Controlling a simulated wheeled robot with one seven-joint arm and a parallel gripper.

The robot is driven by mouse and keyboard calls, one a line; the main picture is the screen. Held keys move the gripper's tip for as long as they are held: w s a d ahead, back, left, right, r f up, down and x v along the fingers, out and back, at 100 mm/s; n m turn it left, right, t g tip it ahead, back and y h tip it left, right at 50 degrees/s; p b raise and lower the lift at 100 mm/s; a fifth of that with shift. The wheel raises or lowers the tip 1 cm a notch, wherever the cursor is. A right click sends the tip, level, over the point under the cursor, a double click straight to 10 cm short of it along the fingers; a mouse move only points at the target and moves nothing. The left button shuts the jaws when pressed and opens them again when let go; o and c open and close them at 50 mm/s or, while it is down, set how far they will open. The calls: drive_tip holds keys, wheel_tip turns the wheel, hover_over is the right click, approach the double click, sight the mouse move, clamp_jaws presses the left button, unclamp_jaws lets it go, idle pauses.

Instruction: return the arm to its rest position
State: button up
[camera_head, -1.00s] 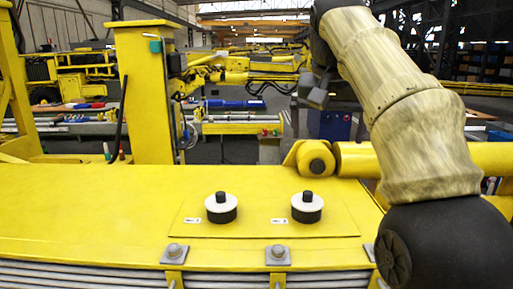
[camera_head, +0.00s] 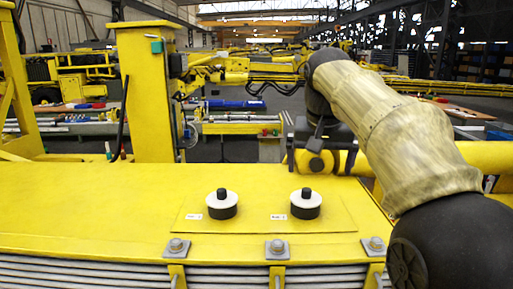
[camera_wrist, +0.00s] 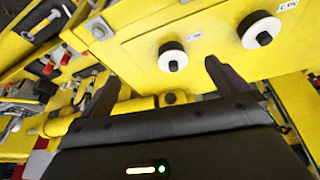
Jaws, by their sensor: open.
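My arm comes in from the right in the head view, and its wrist end is low over the yellow cylinder behind the panel. My gripper (camera_wrist: 160,85) shows in the wrist view with its two dark fingers wide apart and nothing between them. Two round white-and-black knobs (camera_head: 222,204) (camera_head: 305,203) stand side by side on the yellow panel (camera_head: 265,225), each beside a small white label. They also show in the wrist view (camera_wrist: 172,56) (camera_wrist: 261,30), beyond the fingers and apart from them. My fingertips are hidden in the head view.
A yellow post (camera_head: 151,90) rises at the left behind the panel. A yellow cylinder (camera_head: 485,156) runs to the right under my arm. Bolted clamps (camera_head: 277,249) line the front edge. Yellow machinery and benches fill the hall behind. The panel top is otherwise clear.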

drive_tip(key=s+f+n, duration=0.1)
drive_tip(key=s+f, duration=0.1)
drive_tip(key=f, duration=0.8)
drive_tip(key=s+f+n, duration=0.1)
drive_tip(key=s+f, duration=0.1)
drive_tip(key=f, duration=0.8)
drive_tip(key=s+d+f+g+y, duration=0.1)
drive_tip(key=s+d+f, duration=0.1)
drive_tip(key=s+f, duration=1.15)
wheel_tip(320, 180, down, 18)
drive_tip(key=b, duration=1.7)
drive_tip(key=shift+f, duration=0.2)
drive_tip(key=shift+w+a, duration=0.1)
